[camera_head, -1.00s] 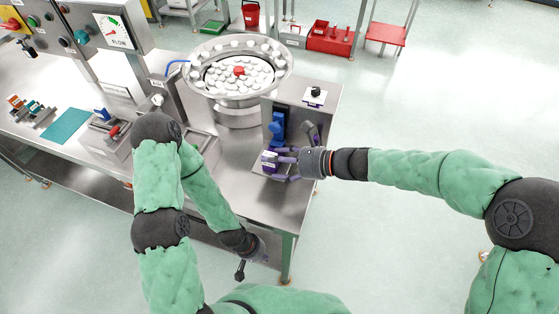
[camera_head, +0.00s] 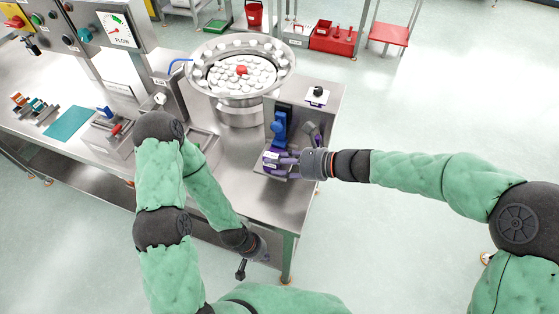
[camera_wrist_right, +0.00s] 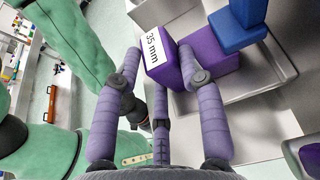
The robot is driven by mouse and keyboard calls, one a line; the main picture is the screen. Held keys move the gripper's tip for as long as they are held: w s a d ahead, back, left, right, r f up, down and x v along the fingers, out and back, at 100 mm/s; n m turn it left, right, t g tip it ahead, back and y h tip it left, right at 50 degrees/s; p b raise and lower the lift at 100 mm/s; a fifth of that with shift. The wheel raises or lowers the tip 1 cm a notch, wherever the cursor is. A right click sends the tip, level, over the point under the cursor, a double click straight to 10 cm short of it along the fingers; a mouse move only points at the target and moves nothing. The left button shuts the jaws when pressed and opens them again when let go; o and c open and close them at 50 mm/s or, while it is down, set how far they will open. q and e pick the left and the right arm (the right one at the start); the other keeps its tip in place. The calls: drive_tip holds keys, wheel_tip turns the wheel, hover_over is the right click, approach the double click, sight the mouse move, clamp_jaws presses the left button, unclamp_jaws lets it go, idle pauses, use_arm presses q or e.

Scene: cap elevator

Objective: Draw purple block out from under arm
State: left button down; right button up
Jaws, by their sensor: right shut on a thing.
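The purple block (camera_wrist_right: 210,66), with a white "35 mm" label, sits on the small metal ledge of the station at the table's right end. It also shows in the head view (camera_head: 271,155). The blue arm (camera_head: 279,128) stands over its back part; the wrist view shows the blue arm's lower end (camera_wrist_right: 236,36) close to the block's top, contact unclear. My right gripper (camera_wrist_right: 160,58) is shut on the block's near, labelled end; it also shows in the head view (camera_head: 287,163). My left gripper (camera_head: 242,268) hangs low by the table's front edge, away from the block; its fingers are unclear.
A bowl feeder (camera_head: 240,72) full of white caps and one red cap stands behind the station. A black knob (camera_head: 318,92) tops the station housing. A teal mat (camera_head: 69,122) lies at left.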

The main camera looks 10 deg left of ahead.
drive_tip(key=shift+s+a+f, duration=0.1)
drive_tip(key=shift+s+a, duration=0.05)
drive_tip(key=shift+s, duration=0.65)
idle(0.9)
drive_tip(key=shift+s+a+y+b, duration=0.2)
drive_tip(key=shift+s+y+b, duration=0.6)
drive_tip(key=shift+b, duration=1.3)
idle(1.3)
drive_tip(key=shift+s+a+h+p, duration=0.15)
drive_tip(key=shift+s+h+p, duration=0.65)
drive_tip(key=shift+p, duration=0.55)
idle(1.4)
